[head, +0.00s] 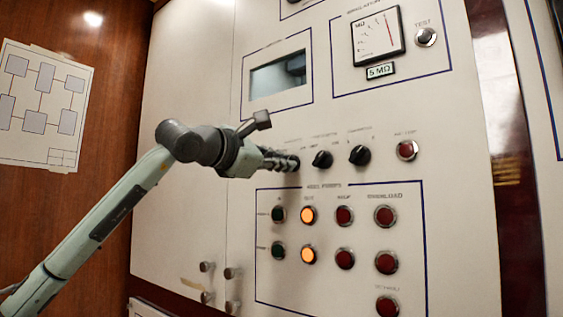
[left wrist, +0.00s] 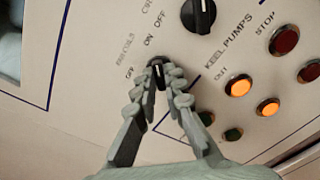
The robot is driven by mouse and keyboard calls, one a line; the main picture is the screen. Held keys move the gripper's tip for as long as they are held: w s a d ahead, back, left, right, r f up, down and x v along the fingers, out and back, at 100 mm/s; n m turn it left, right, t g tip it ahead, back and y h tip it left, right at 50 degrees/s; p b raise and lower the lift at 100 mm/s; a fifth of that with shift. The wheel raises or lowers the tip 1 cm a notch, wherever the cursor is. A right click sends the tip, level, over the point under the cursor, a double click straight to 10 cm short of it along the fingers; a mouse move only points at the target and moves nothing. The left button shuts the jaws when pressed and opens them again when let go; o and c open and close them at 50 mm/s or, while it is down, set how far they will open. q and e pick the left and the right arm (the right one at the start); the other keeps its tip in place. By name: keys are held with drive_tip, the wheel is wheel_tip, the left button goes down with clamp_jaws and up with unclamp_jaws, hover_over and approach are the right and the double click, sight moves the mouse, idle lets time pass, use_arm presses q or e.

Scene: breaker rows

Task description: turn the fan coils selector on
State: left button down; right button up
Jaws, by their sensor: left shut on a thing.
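The fan coils selector (left wrist: 157,75) is a small black rotary knob with a pale pointer line, on the cream panel. In the left wrist view, the FAN COILS label, with OFF and ON marks, is printed beside it. My left gripper (left wrist: 161,78) has its fingers closed around the knob from both sides. The left gripper also shows in the head view (head: 294,163), at the left end of the selector row, where its fingers hide the knob. I cannot tell exactly which mark the pointer faces. My right gripper is in neither view.
Two more black selectors, one in the middle (head: 322,159) and one further right (head: 359,155), sit close to the right of my gripper. A red button (head: 407,150) ends the row. Below are keel pumps buttons, two lit orange (head: 308,215). A meter (head: 377,37) is above.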

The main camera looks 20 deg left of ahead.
use_arm(q)
drive_tip(key=c, duration=1.6)
unclamp_jaws()
drive_tip(key=v, duration=1.2)
